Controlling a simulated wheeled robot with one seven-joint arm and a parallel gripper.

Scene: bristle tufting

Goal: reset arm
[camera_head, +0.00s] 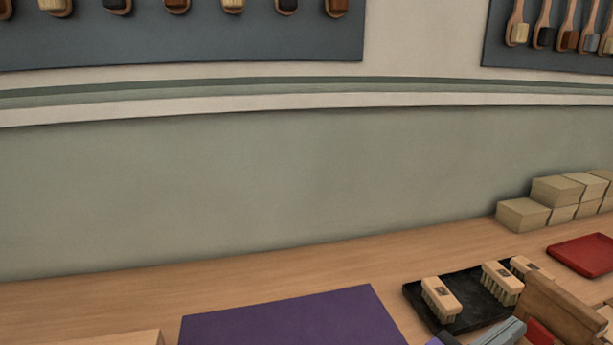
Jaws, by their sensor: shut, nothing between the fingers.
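My gripper is not in view, and no part of my arm can be made out for sure. A black tray (463,285) lies on the wooden bench at the right, and brushes with pale wooden blocks stand on it. The nearest brush (440,298) is at the tray's left end. Another brush (502,283) stands further right, and a third is partly hidden behind a brown wooden piece (558,308).
A purple mat (290,322) lies at the front middle. A red tray (583,255) and stacked tan boxes (523,214) are at the right. Grey and red items at the bottom right are cut off. Brushes hang on dark wall boards (200,40).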

